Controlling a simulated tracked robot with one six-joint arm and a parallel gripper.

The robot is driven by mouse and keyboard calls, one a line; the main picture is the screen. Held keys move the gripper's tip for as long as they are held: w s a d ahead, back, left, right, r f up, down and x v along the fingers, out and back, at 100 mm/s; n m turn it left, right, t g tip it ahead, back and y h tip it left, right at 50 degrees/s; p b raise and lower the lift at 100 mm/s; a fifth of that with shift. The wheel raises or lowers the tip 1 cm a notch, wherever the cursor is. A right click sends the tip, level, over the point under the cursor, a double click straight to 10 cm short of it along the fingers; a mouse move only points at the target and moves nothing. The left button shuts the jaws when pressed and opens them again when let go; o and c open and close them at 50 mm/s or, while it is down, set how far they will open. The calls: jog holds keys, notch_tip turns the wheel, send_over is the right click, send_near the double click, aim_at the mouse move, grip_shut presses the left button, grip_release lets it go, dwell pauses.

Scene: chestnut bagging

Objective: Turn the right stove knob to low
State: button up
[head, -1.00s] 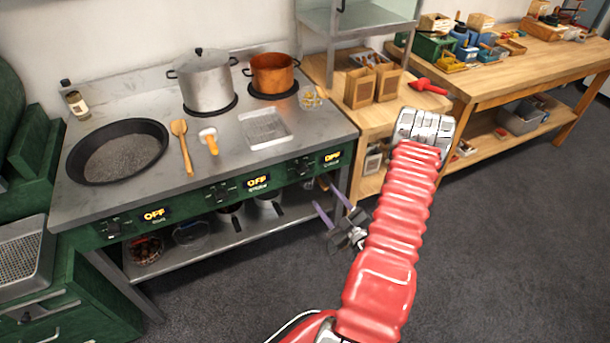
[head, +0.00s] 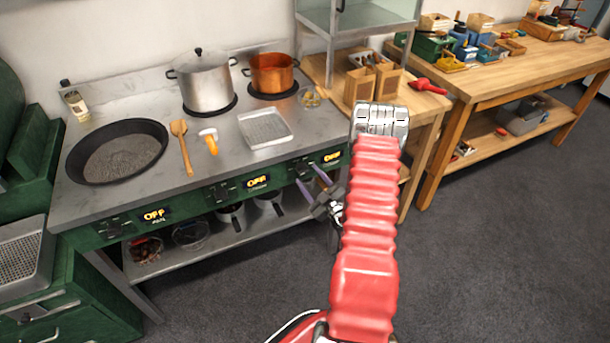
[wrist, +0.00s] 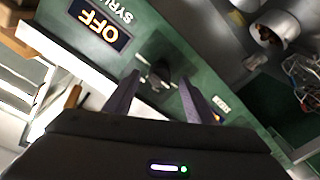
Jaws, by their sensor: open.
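The right stove knob (wrist: 160,74) is a dark knob on a dark plate in the green front panel. In the wrist view it lies between the two purple fingertips, slightly beyond them; I cannot tell whether they touch it. In the head view my gripper (head: 307,174) is open at the right end of the panel, in front of the knob and partly hiding it. The right display (head: 332,157) is lit yellow beside the knob. It reads OFF in the wrist view (wrist: 100,25), upside down, with a label starting SYRU.
The steel stove top (head: 240,175) carries a black pan (head: 118,150), a steel pot (head: 203,82) and a copper pot (head: 272,73). Bowls and pots stand on the shelf (head: 215,235) below the panel. A wooden table (head: 425,105) stands to the right. The grey floor in front is clear.

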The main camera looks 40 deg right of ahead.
aim_at(303, 170)
jog(key=shift+x, duration=1.35)
